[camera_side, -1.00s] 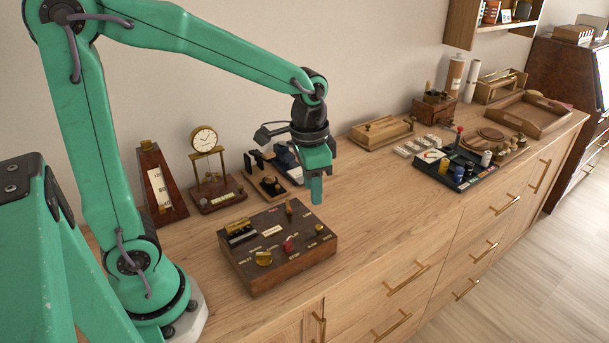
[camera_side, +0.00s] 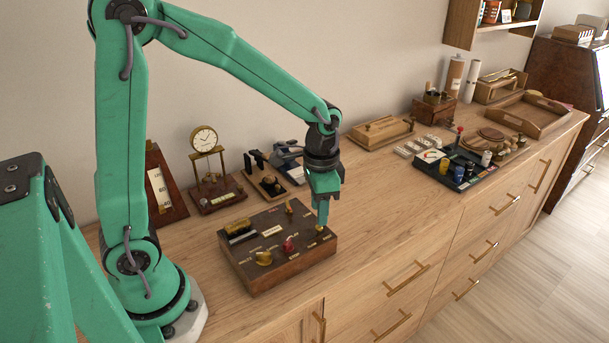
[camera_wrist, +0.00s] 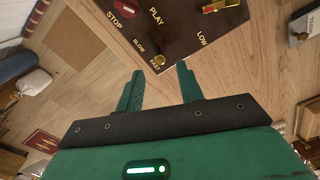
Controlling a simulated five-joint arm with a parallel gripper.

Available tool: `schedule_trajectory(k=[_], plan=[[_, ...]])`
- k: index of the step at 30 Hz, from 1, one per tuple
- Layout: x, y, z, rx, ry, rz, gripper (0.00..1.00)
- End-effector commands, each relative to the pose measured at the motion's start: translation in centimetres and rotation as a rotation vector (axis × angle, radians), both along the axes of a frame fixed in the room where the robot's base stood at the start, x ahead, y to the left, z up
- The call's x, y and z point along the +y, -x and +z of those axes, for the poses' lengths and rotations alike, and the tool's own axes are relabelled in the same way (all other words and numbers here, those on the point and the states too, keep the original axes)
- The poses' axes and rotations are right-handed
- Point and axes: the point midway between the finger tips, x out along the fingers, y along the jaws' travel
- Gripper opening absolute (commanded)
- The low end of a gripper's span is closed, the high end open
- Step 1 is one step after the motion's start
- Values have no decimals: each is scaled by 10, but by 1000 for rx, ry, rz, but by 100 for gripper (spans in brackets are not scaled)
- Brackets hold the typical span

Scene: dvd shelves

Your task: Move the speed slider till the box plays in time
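The wooden box (camera_side: 300,262) lies on the cabinet top, with several controls on its upper face. In the wrist view my gripper (camera_wrist: 159,68) is open, and the knob shows between and just beyond the two fingertips. I cannot tell whether a finger touches it.
A red knob (camera_side: 289,243) and a brass knob (camera_side: 263,258) stand on the same box. A dark tray (camera_side: 462,178) lies to the right. The wood between box and tray is clear.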

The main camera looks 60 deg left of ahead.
Motion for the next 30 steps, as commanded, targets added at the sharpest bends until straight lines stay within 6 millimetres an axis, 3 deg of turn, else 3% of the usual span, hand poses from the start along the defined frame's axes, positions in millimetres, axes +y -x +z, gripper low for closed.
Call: schedule_trajectory(k=[9, 21, 22, 27, 30], plan=[[0, 0, -34, 1, 0, 0, 37], [0, 0, -40, -1, 0, 0, 37], [0, 0, -40, -1, 0, 0, 35], [0, 0, -40, -1, 0, 0, 2], [0, 0, -40, -1, 0, 0, 0]])
